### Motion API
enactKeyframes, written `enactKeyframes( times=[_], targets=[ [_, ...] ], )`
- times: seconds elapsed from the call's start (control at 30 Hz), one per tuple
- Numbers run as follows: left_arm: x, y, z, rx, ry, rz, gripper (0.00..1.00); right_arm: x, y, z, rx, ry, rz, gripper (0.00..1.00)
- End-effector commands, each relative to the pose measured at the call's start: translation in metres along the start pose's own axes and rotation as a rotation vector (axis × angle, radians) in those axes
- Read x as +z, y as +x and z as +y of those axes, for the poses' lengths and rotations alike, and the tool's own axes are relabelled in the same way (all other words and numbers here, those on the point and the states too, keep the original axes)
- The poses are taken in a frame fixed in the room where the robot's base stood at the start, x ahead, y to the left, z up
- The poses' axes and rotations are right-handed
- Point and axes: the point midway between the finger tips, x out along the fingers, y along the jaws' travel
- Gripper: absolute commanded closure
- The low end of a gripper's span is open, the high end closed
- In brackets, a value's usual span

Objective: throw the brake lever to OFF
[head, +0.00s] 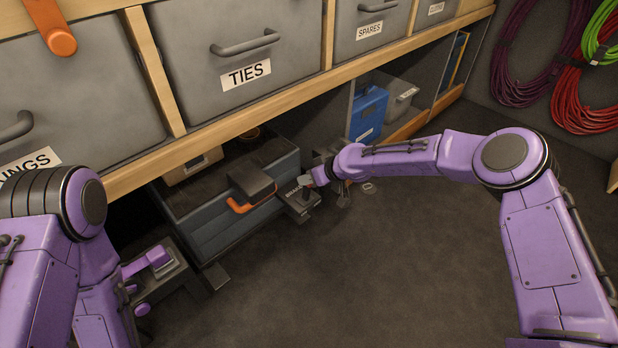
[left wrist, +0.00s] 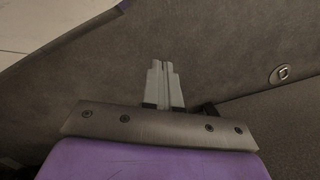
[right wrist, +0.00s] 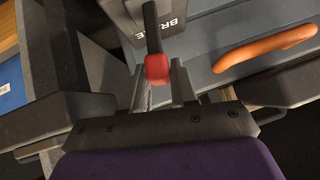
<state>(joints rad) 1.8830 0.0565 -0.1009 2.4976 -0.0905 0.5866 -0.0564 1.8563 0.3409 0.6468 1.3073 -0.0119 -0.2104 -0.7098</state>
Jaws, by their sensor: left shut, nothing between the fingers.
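The brake lever is a dark shaft with a red knob (right wrist: 157,68), seen in the right wrist view. It rises from a grey housing (right wrist: 170,22) with a partly visible BRAKE label. In the head view the small dark housing (head: 302,207) stands at the right end of a blue-grey chest. My right gripper (right wrist: 160,84) is open, with a finger on either side of the red knob; I cannot tell whether they touch it. In the head view this gripper (head: 306,181) covers the knob. My left gripper (left wrist: 164,66) is shut and empty, away from the lever.
The blue-grey chest (head: 225,232) has an orange handle (right wrist: 266,48) close to the right gripper. A wooden shelf edge (head: 210,140) with grey bins runs above. A blue box (head: 367,113) stands under the shelf. The dark floor (head: 400,260) in front is clear.

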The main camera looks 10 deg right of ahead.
Motion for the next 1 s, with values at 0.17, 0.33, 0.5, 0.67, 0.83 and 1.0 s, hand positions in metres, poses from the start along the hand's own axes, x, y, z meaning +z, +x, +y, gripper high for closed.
enactKeyframes(
  times=[0.17,0.33,0.5,0.67,0.83,1.0],
  targets=[
    [0.0,0.0,0.0,0.0,0.0,0.0,1.0,0.001,0.0,0.0,-0.001,-0.001,-0.002,0.51],
    [0.0,0.0,0.0,0.0,-0.001,0.001,1.0,0.0,0.0,-0.001,0.0,-0.001,-0.001,0.51],
    [-0.009,-0.01,0.002,-0.001,-0.067,0.075,1.0,-0.003,-0.022,0.0,0.001,0.0,-0.001,0.51],
    [-0.026,-0.028,0.004,-0.005,-0.208,0.231,1.0,-0.005,-0.061,-0.002,-0.001,0.0,0.0,0.51],
    [-0.041,-0.043,0.003,-0.01,-0.333,0.368,1.0,-0.003,-0.093,-0.001,0.001,0.0,0.0,0.51],
    [-0.046,-0.048,0.002,-0.013,-0.384,0.424,1.0,0.0,-0.105,-0.001,0.0,0.001,-0.002,0.51]
  ],
)
